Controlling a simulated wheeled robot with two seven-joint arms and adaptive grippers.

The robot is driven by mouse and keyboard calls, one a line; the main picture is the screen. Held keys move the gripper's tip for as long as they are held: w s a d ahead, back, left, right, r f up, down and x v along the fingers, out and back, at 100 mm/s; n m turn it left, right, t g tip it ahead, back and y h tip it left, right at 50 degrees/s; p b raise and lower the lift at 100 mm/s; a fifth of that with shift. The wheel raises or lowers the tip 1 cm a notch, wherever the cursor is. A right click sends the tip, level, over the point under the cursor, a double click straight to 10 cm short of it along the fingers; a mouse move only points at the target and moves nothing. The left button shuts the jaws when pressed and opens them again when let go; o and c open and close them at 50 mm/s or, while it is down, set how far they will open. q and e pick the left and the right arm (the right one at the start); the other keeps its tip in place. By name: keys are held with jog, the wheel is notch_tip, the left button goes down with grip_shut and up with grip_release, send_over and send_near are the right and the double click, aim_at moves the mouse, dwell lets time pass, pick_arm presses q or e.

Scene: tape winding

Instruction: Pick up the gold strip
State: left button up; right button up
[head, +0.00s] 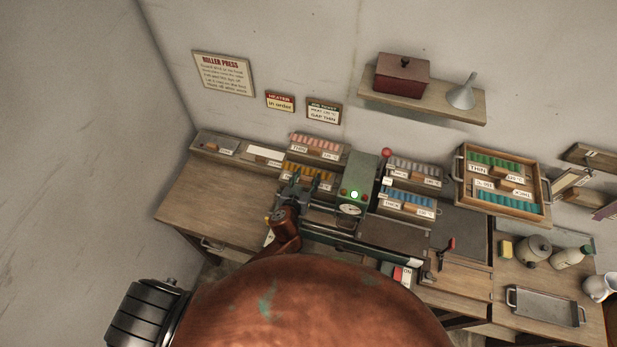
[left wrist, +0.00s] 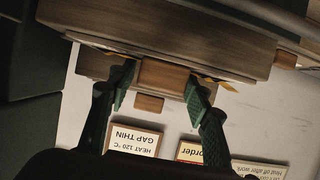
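Gold strips (head: 308,171) stand in a row in a small wooden rack on the bench, left of the green machine. My left gripper (head: 303,186) is at the front of this rack and hides part of it. In the left wrist view its two green-padded fingers (left wrist: 160,82) are open, on either side of a wooden block (left wrist: 163,78). I cannot tell whether they touch it. Small bits of gold (left wrist: 228,87) show beyond the right finger. My right gripper is not in view.
The green roller press (head: 360,174), with a green lamp and red-knobbed lever, stands just right of the left gripper. A rack of pink strips (head: 316,142) is behind the gold one. Blue and green strips stand farther right. The bench's left part (head: 205,195) is clear.

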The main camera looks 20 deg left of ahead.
pick_arm(q)
jog(key=c, duration=0.9)
jog(key=shift+r, duration=0.1)
jog(key=shift+c, duration=0.2)
